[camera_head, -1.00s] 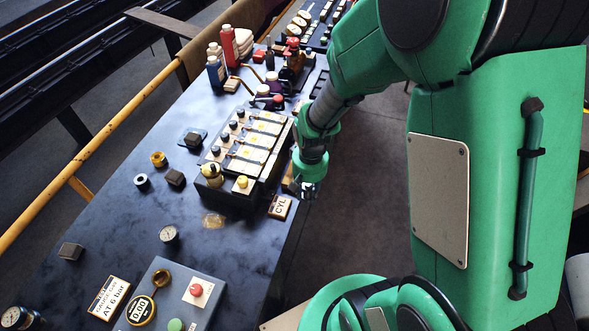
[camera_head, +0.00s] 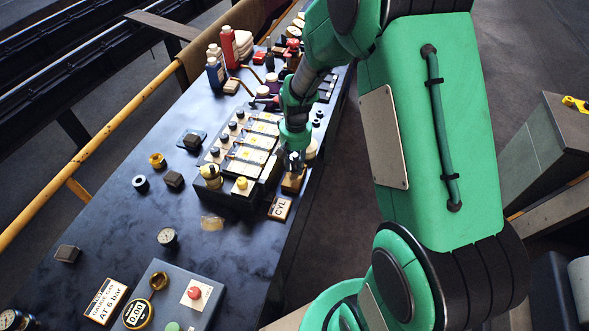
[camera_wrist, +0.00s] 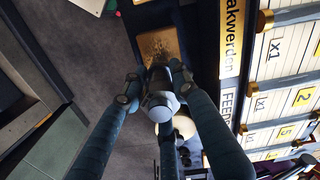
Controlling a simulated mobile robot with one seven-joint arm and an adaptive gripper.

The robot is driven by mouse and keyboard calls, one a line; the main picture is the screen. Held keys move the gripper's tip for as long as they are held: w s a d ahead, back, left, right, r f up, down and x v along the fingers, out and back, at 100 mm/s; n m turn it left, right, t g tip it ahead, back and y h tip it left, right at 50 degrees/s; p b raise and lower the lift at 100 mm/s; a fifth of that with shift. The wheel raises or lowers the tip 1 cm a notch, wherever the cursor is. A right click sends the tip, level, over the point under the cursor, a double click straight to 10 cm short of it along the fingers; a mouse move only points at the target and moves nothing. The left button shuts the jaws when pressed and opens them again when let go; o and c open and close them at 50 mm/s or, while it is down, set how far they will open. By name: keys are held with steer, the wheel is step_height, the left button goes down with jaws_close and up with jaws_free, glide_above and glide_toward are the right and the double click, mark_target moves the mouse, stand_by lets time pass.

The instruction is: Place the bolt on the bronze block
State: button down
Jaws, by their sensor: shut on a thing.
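My gripper (camera_head: 294,160) is over the right edge of the workbench and points down. In the wrist view its fingers (camera_wrist: 156,88) are closed around the grey metal bolt (camera_wrist: 161,106), whose rounded end faces the camera. The bronze block (camera_head: 292,183) is a small golden-brown block right below my gripper, beside the labelled rack. In the wrist view the block (camera_wrist: 158,45) shows just beyond the bolt, whose far end overlaps the block's near edge. I cannot tell whether the bolt touches the block.
The rack (camera_head: 245,150) with pale labelled strips stands close left of my gripper. Bottles (camera_head: 230,45) and tools crowd the bench's far end. The bench's middle front is mostly clear.

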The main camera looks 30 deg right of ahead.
mark_target(294, 169)
steer(key=shift+w, duration=0.1)
steer(key=shift+w+d+f, duration=0.1)
steer(key=shift+w, duration=0.3)
steer(key=shift+f+b, duration=0.45)
steer(key=shift+f, duration=1.2)
steer(key=shift+f, duration=0.1)
steer(key=c, duration=1.3)
jaws_free()
steer(key=shift+c, duration=0.2)
step_height(294, 169, up, 12)
steer(key=shift+r+p, duration=0.1)
steer(key=shift+p, duration=0.9)
